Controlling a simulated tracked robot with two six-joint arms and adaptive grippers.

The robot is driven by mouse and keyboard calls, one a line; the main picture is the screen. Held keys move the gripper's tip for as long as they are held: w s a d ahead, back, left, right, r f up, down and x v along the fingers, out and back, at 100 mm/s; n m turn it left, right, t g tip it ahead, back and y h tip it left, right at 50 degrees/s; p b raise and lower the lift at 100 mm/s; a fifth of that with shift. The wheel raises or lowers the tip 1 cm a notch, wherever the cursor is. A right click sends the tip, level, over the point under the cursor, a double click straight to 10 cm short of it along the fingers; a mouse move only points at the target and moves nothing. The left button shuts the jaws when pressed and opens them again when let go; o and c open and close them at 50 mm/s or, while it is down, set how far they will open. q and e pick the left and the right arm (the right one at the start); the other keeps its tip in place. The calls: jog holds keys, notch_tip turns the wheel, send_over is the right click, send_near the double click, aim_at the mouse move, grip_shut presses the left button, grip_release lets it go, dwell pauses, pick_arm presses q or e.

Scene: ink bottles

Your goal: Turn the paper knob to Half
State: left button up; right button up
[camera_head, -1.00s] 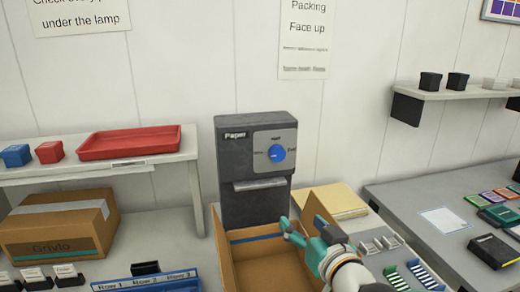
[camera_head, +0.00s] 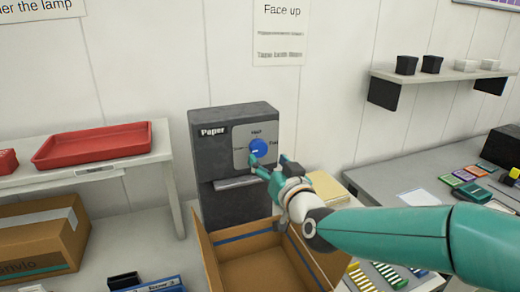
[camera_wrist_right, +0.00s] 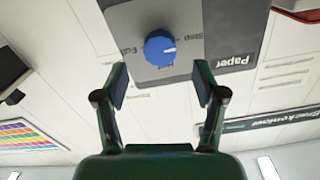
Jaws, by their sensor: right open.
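The dark grey paper dispenser (camera_head: 205,155) stands against the wall with a lighter grey dial plate. Its round blue knob (camera_head: 258,148) has a white mark pointing left, towards the left label; "Half" is above it and "Full" is right. The right wrist view shows the dial upside down, with the knob (camera_wrist_right: 160,48) and its white mark pointing right. My right gripper (camera_head: 269,163) is open in front of the dial, just below the knob. In the right wrist view its open fingers (camera_wrist_right: 160,80) are spread wider than the knob, with nothing between them. My left gripper is out of view.
An open cardboard box (camera_head: 266,272) sits below the dispenser, under my right arm. A red tray (camera_head: 95,145) lies on the left shelf above a closed carton (camera_head: 40,240). A wall shelf (camera_head: 440,78) and a grey table are at the right.

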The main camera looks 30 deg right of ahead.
aim_at(260, 151)
jog(key=p+x, duration=0.1)
jog(key=x, duration=0.4)
jog(key=shift+w+d, duration=0.15)
jog(key=shift+w, duration=0.2)
jog(key=shift+c, duration=0.3)
jog(key=c, duration=1.1)
